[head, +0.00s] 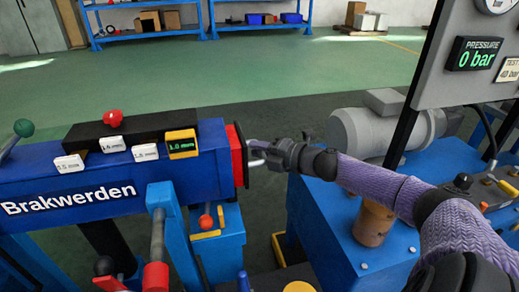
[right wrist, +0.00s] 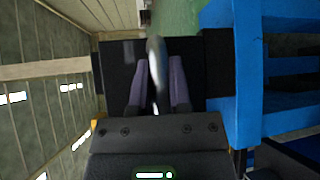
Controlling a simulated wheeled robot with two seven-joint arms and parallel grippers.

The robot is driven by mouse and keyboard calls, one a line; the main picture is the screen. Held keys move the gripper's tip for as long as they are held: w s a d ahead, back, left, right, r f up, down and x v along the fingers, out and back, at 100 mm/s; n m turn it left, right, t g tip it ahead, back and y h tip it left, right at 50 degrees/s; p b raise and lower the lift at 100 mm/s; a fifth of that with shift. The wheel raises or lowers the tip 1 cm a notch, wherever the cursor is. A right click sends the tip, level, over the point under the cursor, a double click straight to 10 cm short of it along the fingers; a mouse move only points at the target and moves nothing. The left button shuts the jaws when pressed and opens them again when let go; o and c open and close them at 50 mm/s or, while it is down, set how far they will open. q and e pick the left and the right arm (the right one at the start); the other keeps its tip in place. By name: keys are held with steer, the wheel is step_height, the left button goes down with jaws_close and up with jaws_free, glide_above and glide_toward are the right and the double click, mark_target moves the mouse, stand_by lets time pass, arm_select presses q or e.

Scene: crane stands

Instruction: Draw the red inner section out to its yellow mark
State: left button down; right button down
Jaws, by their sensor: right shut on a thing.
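The red inner section (head: 237,155) shows only as a short red end at the right end of the blue beam (head: 110,185) marked "Brakwerden". A pale metal handle (head: 257,144) sticks out from its dark end face. My right gripper (head: 262,153) is at this handle, just right of the red end. In the right wrist view the purple fingers of my right gripper (right wrist: 158,88) close on the grey handle (right wrist: 156,65) between them. No yellow mark shows on the visible red part. My left gripper is not in view.
A blue bench with a grey motor (head: 366,132) and a brown cylinder (head: 373,222) stands right. The pressure display (head: 475,54) reads 0 bar. Open floor (head: 270,75) lies behind.

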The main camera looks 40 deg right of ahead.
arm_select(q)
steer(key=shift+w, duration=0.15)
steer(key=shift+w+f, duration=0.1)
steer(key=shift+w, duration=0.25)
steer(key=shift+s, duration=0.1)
arm_select(e)
steer(key=shift+d, duration=0.1)
steer(key=s+d, duration=0.5)
steer(key=d, duration=0.3)
steer(key=shift+d+b, duration=0.35)
steer(key=shift+d, duration=0.05)
steer(key=c, duration=0.6)
jaws_free()
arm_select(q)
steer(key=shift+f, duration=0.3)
